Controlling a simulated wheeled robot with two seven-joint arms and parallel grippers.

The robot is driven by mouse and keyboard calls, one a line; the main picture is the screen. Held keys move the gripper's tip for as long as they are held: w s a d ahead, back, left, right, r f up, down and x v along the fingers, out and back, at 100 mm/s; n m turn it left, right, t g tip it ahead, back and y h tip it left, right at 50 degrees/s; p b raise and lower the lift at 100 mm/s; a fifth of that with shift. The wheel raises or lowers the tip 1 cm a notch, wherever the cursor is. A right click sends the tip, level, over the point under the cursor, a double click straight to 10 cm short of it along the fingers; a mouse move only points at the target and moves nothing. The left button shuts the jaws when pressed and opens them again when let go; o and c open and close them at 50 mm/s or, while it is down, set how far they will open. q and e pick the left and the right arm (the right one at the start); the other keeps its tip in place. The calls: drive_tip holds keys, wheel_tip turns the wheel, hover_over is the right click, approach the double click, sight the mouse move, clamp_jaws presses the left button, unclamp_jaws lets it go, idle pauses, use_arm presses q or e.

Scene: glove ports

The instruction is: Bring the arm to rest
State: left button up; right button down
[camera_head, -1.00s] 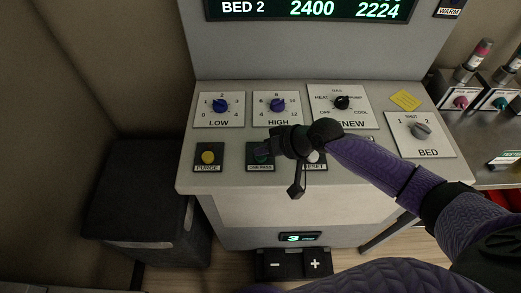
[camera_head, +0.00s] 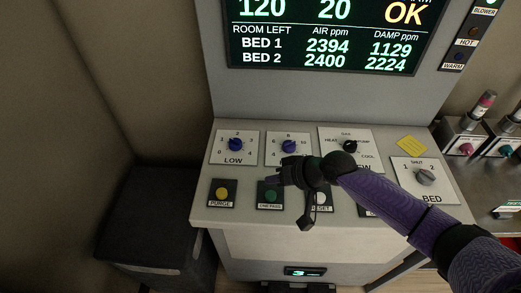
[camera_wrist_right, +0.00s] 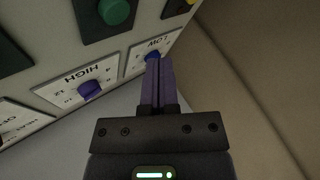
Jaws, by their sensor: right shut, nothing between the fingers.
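My right arm comes in from the lower right in the head view, covered in a purple sleeve. My right gripper (camera_head: 276,180) hangs over the console panel (camera_head: 240,218), just above the green button (camera_head: 271,196) and apart from it as far as I can tell. In the right wrist view its two fingers (camera_wrist_right: 158,65) are together with nothing between them, and their tips overlap the LOW dial (camera_wrist_right: 151,56) in the picture. The green button also shows in the wrist view (camera_wrist_right: 114,12). My left gripper is not in view.
The panel carries the LOW (camera_head: 235,145), HIGH (camera_head: 289,146) and BED (camera_head: 425,178) dials and a yellow PURGE button (camera_head: 222,194). A lit display (camera_head: 330,40) stands behind it. A dark box (camera_head: 155,225) is at the left, a side bench (camera_head: 480,180) at the right.

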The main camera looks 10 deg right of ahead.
drive_tip(key=s+a+f+n+g+h, duration=0.1)
drive_tip(key=s+a+n, duration=0.15)
drive_tip(key=s, duration=0.35)
drive_tip(key=s+a+f+n+g, duration=0.1)
drive_tip(key=s+a, duration=0.2)
drive_tip(key=s, duration=0.2)
drive_tip(key=s+d+r+m+h, duration=0.25)
drive_tip(key=s+d+h, duration=0.35)
drive_tip(key=s+d, duration=0.3)
drive_tip(key=s+f+g+b, duration=0.15)
drive_tip(key=f+b, duration=0.25)
drive_tip(key=f, duration=0.9)
drive_tip(key=s+f+g+b, duration=0.1)
drive_tip(key=s+f+b, duration=0.15)
drive_tip(key=f, duration=1.05)
drive_tip(key=s+d+f+b, duration=0.2)
drive_tip(key=s+f+b, duration=0.4)
drive_tip(key=s+f, duration=0.7)
wheel_tip(320, 180, down, 3)
drive_tip(key=shift+s+d+f+n+g, duration=0.2)
drive_tip(key=shift+d+n+g, duration=0.1)
drive_tip(key=shift+g, duration=0.15)
